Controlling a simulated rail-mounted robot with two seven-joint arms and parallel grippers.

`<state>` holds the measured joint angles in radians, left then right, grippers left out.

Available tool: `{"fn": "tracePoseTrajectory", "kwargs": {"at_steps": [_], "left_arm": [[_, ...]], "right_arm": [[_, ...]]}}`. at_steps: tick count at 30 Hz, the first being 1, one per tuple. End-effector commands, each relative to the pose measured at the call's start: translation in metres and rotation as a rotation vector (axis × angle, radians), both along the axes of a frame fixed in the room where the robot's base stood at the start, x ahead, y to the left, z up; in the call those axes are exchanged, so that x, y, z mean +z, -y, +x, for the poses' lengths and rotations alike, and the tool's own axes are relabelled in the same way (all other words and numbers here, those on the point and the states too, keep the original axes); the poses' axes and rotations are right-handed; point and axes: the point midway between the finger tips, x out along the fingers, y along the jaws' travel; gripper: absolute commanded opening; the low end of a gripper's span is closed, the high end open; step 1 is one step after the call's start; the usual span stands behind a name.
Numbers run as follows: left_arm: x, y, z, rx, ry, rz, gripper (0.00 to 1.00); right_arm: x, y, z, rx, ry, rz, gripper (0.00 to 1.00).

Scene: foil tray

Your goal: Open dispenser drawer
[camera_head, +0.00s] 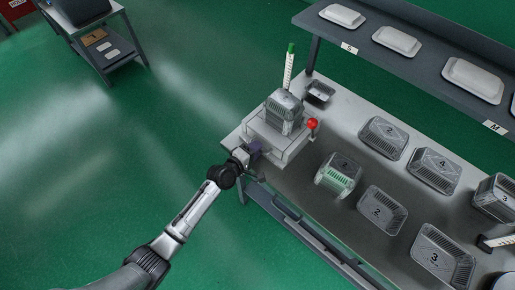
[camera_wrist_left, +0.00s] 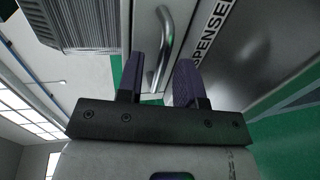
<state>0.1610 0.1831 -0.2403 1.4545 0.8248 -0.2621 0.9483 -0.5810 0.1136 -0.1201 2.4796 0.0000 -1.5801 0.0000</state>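The dispenser (camera_head: 264,139) is a pale box at the near left corner of the workbench, with a stack of foil trays (camera_head: 284,112) on top. In the left wrist view, its front panel shows a curved metal drawer handle (camera_wrist_left: 166,40) beside a label (camera_wrist_left: 209,28) partly reading "SPENSE". My left gripper (camera_head: 253,148) is at the dispenser's front. Its dark purple fingers (camera_wrist_left: 160,80) stand apart, with the handle's lower end between them. I cannot tell whether they touch it. The drawer looks closed. My right gripper is not in view.
Several foil trays (camera_head: 384,138) lie on the workbench (camera_head: 340,112). A red knob (camera_head: 312,123) and a green-topped upright (camera_head: 290,65) stand near the dispenser. A shelf (camera_head: 425,70) with white trays runs behind. Green floor lies open at left.

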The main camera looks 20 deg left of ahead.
Motion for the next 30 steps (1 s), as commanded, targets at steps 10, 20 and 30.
{"fn": "tracePoseTrajectory", "kwargs": {"at_steps": [10,20,30], "left_arm": [[-0.0024,0.0047,0.0125,0.0,0.0,0.0,0.34],[-0.0025,0.0047,0.0123,0.0,0.0,0.0,0.21],[-0.0025,0.0044,0.0122,0.0,0.0,0.001,0.0]], "right_arm": [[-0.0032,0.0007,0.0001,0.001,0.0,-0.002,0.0],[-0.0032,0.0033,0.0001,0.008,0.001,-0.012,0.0],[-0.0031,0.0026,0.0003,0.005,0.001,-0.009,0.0]]}}
